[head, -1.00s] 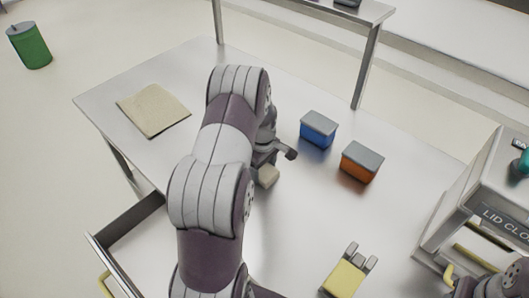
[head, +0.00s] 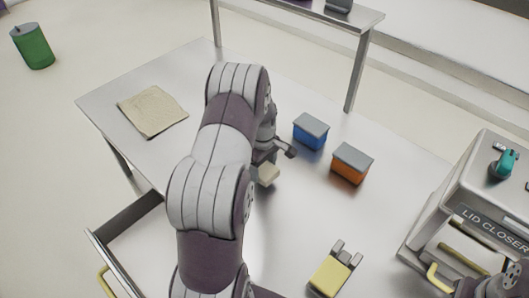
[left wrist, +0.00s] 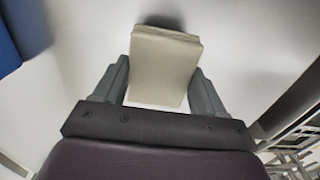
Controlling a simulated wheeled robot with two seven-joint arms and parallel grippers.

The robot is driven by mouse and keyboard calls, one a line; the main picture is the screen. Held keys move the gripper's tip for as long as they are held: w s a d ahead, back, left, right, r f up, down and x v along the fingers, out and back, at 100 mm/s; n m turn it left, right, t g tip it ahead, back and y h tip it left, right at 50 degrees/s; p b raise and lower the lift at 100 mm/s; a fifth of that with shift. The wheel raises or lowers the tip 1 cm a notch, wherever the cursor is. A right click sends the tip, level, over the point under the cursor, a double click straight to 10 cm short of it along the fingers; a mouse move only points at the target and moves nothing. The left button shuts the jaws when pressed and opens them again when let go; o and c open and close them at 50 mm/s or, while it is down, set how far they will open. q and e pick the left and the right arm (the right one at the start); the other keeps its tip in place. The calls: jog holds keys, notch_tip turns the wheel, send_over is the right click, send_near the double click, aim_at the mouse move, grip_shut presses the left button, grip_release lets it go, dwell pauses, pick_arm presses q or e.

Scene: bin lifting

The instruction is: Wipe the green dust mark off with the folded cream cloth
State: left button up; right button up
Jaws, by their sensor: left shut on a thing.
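The folded cream cloth (head: 267,175) is a small, thick pad between the fingers of my left gripper (head: 274,156), low over the steel table (head: 225,262). In the left wrist view the cloth (left wrist: 164,62) sits between both fingers of the left gripper (left wrist: 158,82), which is shut on it. I cannot tell if the cloth touches the table. I see no green dust mark in either view; my left arm hides part of the tabletop. My right gripper is not in view; only a bit of that arm shows at the lower right.
A flat beige sheet (head: 151,111) lies at the table's left. A blue box (head: 310,133) and an orange box (head: 350,168), both grey-lidded, stand right of the gripper. A yellow block with grey prongs (head: 332,274) is nearer. The lid closer (head: 485,216) stands at the right.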

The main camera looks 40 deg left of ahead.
pick_arm(q)
jog(key=shift+d+r+p, duration=0.1)
jog(key=shift+r+p, duration=1.45)
jog(key=shift+r, duration=0.75)
